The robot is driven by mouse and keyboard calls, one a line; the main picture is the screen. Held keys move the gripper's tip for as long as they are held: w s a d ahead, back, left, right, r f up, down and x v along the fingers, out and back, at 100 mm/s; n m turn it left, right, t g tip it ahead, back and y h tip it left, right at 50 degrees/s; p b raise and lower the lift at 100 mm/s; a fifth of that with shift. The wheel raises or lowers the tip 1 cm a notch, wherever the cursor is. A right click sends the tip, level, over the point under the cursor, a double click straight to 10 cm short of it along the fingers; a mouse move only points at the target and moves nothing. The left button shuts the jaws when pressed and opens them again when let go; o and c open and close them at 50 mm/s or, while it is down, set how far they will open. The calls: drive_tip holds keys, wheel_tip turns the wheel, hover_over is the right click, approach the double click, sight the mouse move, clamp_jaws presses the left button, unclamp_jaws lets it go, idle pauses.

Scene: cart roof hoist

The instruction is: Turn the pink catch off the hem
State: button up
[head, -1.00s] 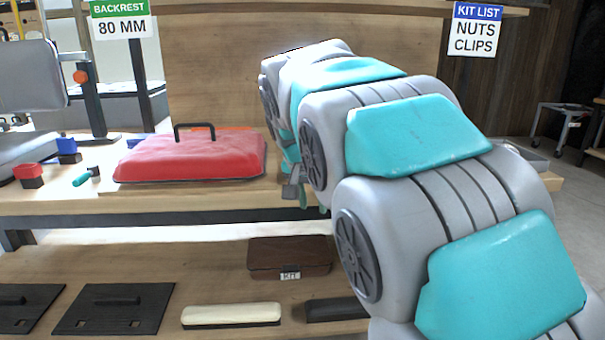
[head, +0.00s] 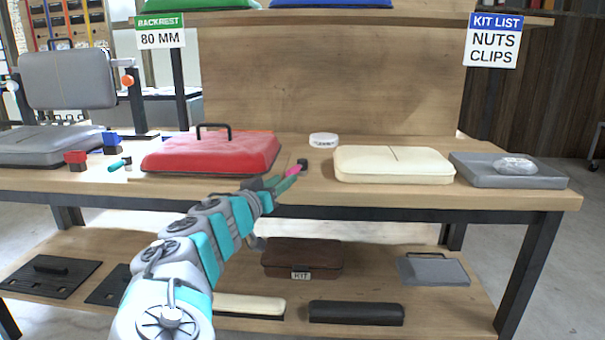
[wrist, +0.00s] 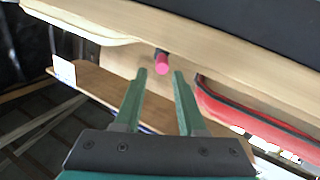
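The pink catch (head: 293,171), with a black block (head: 302,163) at its end, lies at the bench's front edge, between the red cover and the cream pad. In the wrist view the pink catch (wrist: 162,66) shows just beyond my fingertips, roughly centred between them. My gripper (wrist: 160,74) has two green fingers, spread apart with nothing between them. In the head view my gripper (head: 284,184) reaches up from the lower left to the bench edge, close to the catch. Whether a finger touches it I cannot tell. I cannot make out a hem at the catch.
The red cover (head: 212,153) with a black handle lies left of the catch. The cream pad (head: 393,164) and grey tray (head: 508,172) lie right. A white round tin (head: 323,140) stands behind. The bench edge (head: 420,201) and lower shelf (head: 380,285) lie near my arm.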

sight(295, 171)
drive_tip(key=shift+p+x, duration=0.7)
drive_tip(key=shift+x, duration=3.15)
drive_tip(key=shift+a, duration=0.1)
clamp_jaws()
